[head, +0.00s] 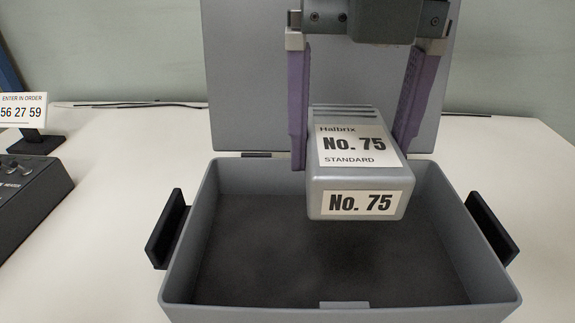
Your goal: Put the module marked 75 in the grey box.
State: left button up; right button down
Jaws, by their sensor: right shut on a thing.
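The module marked 75 (360,183) is a grey block with white labels reading "No. 75" on its top and front. My right gripper (355,140) comes down from above with its purple fingers on both sides of the module and is shut on it. The module is held over the open grey box (185,250), toward the back of the opening. The box's dark floor shows and looks empty. Its lid (245,80) stands open behind the module. My left gripper is not in view.
Black handles (167,228) stick out on both sides of the box. A thin dark cable lies along the table's back. The white table is clear right of the box.

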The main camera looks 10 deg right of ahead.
jog(key=b, duration=0.2)
send_over(328, 258)
notch_tip(328, 258, down, 8)
jog(key=shift+s+f, duration=0.1)
jog(key=shift+f+b, duration=0.5)
jog(key=shift+f, duration=1.55)
jog(key=shift+f, duration=0.1)
grip_release()
notch_tip(328, 258, up, 11)
jog(key=p, duration=0.3)
jog(key=shift+r+p, duration=0.3)
jog(key=shift+r, duration=0.3)
